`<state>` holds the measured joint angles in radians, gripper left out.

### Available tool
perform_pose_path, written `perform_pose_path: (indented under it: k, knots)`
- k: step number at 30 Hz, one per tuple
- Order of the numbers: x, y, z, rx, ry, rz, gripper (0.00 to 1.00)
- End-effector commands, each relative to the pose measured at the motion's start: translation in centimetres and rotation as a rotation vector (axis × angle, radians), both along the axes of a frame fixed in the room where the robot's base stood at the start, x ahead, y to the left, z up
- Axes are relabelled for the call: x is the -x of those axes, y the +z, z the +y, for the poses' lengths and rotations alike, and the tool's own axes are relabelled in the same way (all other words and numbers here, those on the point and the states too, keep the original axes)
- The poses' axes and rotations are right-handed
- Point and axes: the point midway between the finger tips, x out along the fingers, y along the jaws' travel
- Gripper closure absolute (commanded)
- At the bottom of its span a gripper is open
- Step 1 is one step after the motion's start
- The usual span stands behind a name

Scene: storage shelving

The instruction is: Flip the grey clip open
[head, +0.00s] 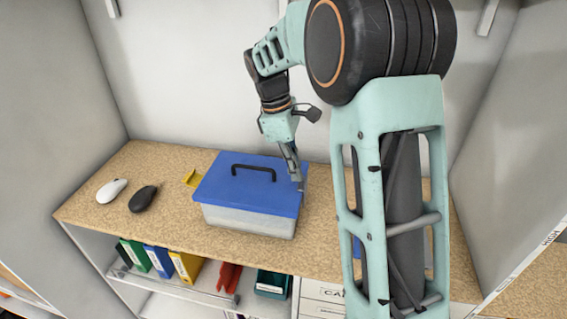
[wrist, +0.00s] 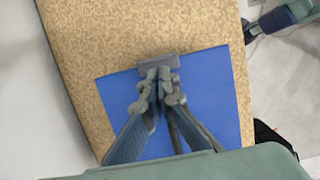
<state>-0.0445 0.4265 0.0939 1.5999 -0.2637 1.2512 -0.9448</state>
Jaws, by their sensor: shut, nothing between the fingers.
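A storage box with a blue lid (head: 225,190) and a pale grey body (head: 245,221) stands on the shelf top. The grey clip (wrist: 158,62) sits at the lid's edge in the wrist view; in the head view it is at the lid's right end (head: 301,187), small and partly hidden by my gripper. My gripper (head: 297,179) points down at that end. In the wrist view, my gripper's fingertips (wrist: 159,82) are together and empty, right by the clip; I cannot tell whether they touch it. A yellow clip (head: 190,178) sticks outward at the left end of the box.
A black handle (head: 254,169) lies across the lid. A white mouse (head: 111,191) and a black mouse (head: 143,199) lie to the left on the speckled shelf top (head: 160,165). Coloured binders (head: 160,260) stand on the shelf below. Side walls and a back wall enclose the space.

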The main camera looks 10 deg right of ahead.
Motion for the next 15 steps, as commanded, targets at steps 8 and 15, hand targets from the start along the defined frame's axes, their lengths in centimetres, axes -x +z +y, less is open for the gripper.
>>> perform_pose_path:
  k: [8, 15]
  knots:
    - [0.23, 0.0, -0.52, 0.0, 0.001, 0.0, 1.0]
    - [0.24, 0.01, -0.59, -0.004, 0.0, -0.002, 1.0]
